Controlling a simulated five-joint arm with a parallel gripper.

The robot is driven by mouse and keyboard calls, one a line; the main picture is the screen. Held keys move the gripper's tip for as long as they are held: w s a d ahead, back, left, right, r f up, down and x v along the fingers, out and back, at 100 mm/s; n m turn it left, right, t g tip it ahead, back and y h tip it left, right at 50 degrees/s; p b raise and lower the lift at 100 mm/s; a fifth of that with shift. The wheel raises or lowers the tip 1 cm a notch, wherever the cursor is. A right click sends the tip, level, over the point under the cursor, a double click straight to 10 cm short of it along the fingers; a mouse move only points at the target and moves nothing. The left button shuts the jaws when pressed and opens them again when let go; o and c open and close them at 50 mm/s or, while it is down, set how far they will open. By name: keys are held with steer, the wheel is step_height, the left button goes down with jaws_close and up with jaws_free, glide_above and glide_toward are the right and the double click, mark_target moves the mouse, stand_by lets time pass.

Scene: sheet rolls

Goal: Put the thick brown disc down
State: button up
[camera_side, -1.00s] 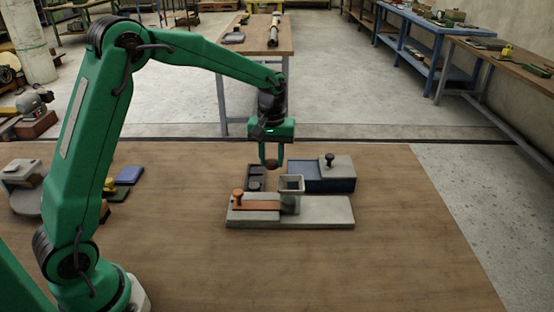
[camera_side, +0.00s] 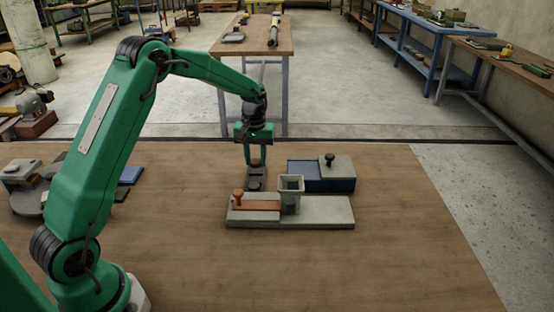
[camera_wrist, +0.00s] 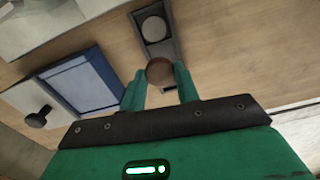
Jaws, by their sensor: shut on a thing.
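The thick brown disc (camera_wrist: 159,71) is between the fingertips of my gripper (camera_wrist: 157,82) in the wrist view. My gripper (camera_side: 255,161) is shut on it and points down over a dark narrow tray (camera_side: 256,188) in the side view. The tray also shows in the wrist view (camera_wrist: 168,48), with a grey round disc (camera_wrist: 154,29) in its far part. The brown disc overlaps the tray's near part in that view. I cannot tell whether it touches the tray; the fingers partly hide it in the side view.
A blue box with a grey lid and black knob (camera_side: 338,172) stands right of the tray. In front lies a grey base (camera_side: 325,212) with an orange slide (camera_side: 257,205) and a square hopper (camera_side: 291,196). The table front is clear.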

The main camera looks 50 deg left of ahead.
mark_target(255, 180)
steer(key=shift+w+a+f, duration=0.15)
steer(key=shift+a+f, duration=0.15)
steer(key=shift+a, duration=0.2)
steer(key=shift+f, duration=2)
steer(key=shift+f, duration=0.6)
steer(key=o, duration=1)
steer(key=shift+f, duration=0.1)
step_height(255, 180, up, 13)
steer(key=shift+r, duration=0.25)
